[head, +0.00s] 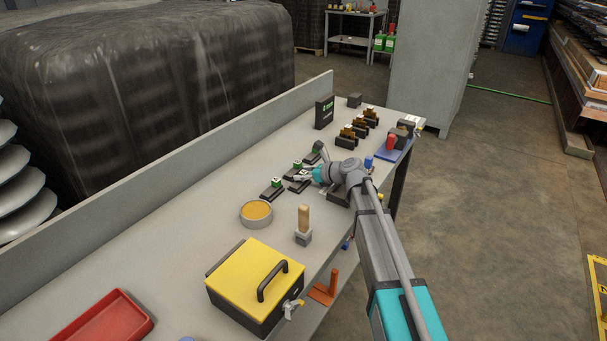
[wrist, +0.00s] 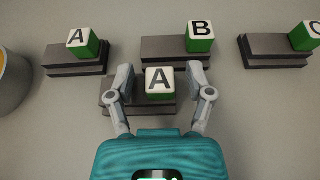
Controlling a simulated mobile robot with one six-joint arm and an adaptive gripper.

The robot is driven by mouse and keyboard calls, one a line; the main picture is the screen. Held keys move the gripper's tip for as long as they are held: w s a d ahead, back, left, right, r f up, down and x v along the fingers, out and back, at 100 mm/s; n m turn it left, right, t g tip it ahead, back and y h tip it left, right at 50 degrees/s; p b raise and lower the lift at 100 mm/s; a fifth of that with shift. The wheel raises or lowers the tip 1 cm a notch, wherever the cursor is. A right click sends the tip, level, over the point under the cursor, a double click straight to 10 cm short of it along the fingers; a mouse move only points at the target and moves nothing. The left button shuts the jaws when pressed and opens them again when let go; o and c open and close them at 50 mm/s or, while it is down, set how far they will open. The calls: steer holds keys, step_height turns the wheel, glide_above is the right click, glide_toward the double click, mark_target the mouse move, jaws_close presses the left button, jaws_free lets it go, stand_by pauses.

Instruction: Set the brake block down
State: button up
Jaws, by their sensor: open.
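My gripper (wrist: 163,78) is open, with one finger on each side of a green cube with a white top marked A (wrist: 160,83). Gaps show between the cube and both fingers. The cube appears to rest on a dark stepped block (wrist: 119,93), partly hidden by the left finger. Behind stand three similar dark blocks bearing cubes: A on the left block (wrist: 75,62), B on the middle block (wrist: 165,52) and C on the right block (wrist: 268,50). In the head view my gripper (head: 306,175) is low over this group. I cannot tell which piece is the brake block.
A round bowl (head: 256,222) with yellow contents and a wooden-handled tool (head: 304,219) stand nearer. A yellow-lidded box (head: 253,276) and red tray (head: 102,322) are at the front. Several brown-topped blocks (head: 346,137) and a black box (head: 324,113) stand farther along the grey bench (head: 170,222).

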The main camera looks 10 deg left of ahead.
steer(key=shift+r, duration=0.1)
steer(key=shift+d+r, duration=0.15)
steer(key=p+v, duration=0.5)
steer(key=v, duration=0.6)
steer(key=shift+s+d+r, duration=0.1)
steer(key=shift+s+d, duration=0.1)
steer(key=shift+d, duration=0.1)
steer(key=shift+s, duration=0.1)
stand_by(0.3)
